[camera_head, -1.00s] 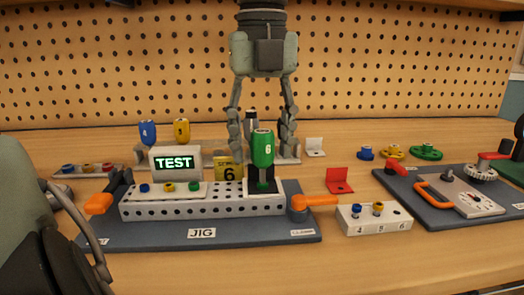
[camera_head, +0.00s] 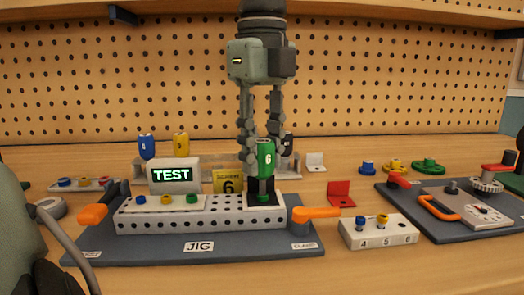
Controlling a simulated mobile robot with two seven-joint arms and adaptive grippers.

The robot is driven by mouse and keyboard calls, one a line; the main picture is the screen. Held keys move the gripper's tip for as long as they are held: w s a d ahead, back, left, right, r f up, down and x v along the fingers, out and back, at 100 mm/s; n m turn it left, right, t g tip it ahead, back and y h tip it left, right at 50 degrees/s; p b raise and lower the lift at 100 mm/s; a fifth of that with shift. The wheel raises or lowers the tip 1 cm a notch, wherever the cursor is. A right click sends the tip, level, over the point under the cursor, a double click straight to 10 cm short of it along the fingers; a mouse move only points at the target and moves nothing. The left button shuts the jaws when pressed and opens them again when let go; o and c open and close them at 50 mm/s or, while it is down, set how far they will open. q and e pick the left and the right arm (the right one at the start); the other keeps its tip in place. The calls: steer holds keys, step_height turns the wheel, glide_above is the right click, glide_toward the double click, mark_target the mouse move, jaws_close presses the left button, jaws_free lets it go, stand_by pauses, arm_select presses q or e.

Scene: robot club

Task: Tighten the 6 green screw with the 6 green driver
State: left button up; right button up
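The 6 green driver (camera_head: 265,156) stands upright, its black lower part over the white jig block. A bit of green, probably the 6 green screw (camera_head: 263,198), shows at its foot; the rest is hidden. My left gripper (camera_head: 264,153) points down from above, its fingers drawn in on both sides of the driver's handle. It looks shut on the handle, though the far contact is hidden. My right gripper is not in view.
The screw holder (camera_head: 378,239) has blue and yellow screws at 4 and 5; spot 6 is empty. Blue (camera_head: 146,146) and yellow (camera_head: 181,144) drivers stand behind. Orange handles (camera_head: 316,212) stick out beside the block. Another blue board (camera_head: 440,228) lies at right.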

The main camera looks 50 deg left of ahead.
arm_select(q)
jaws_close()
steer(key=m+p, duration=0.1)
steer(key=m, duration=0.2)
steer(key=shift+r, duration=0.1)
steer(key=m+p, duration=0.2)
steer(key=m, duration=0.3)
steer(key=shift+m, duration=0.4)
steer(key=m, duration=0.3)
steer(key=shift+m+p, duration=0.4)
steer(key=o, duration=0.8)
jaws_free()
